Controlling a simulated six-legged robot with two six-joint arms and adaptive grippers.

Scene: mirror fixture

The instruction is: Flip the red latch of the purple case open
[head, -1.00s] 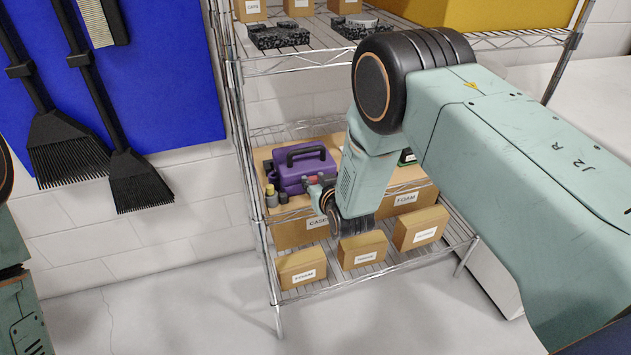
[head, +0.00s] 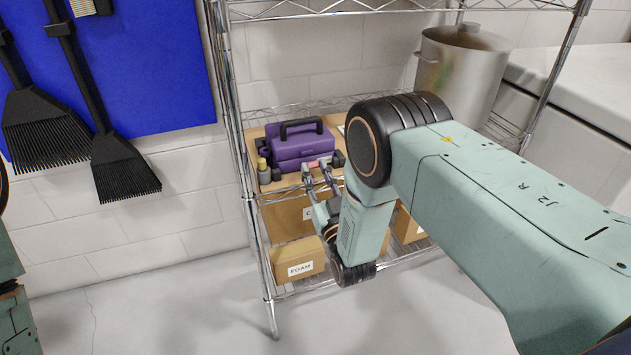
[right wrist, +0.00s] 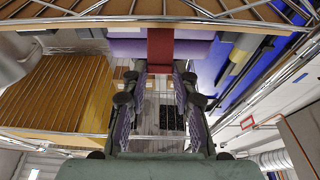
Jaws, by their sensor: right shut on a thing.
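The purple case (head: 298,150), with a black handle on top, sits on a cardboard-coloured surface on the wire shelf. Its purple body also shows at the top of the right wrist view (right wrist: 125,48). The red latch (right wrist: 160,46) stands out against it there, at the tips of my right gripper's fingers. My right gripper (head: 317,172) reaches up to the front of the case from below, its fingers narrowed on the latch. It also shows in the right wrist view (right wrist: 160,72). My left gripper is out of view; only part of my left arm shows.
Small bottles (head: 263,172) stand left of the case. A FOAM box (head: 297,262) sits on the lower shelf. A metal pot (head: 460,75) stands behind my right arm. Black brushes (head: 120,165) hang on a blue board at left. Shelf posts and wires frame the case.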

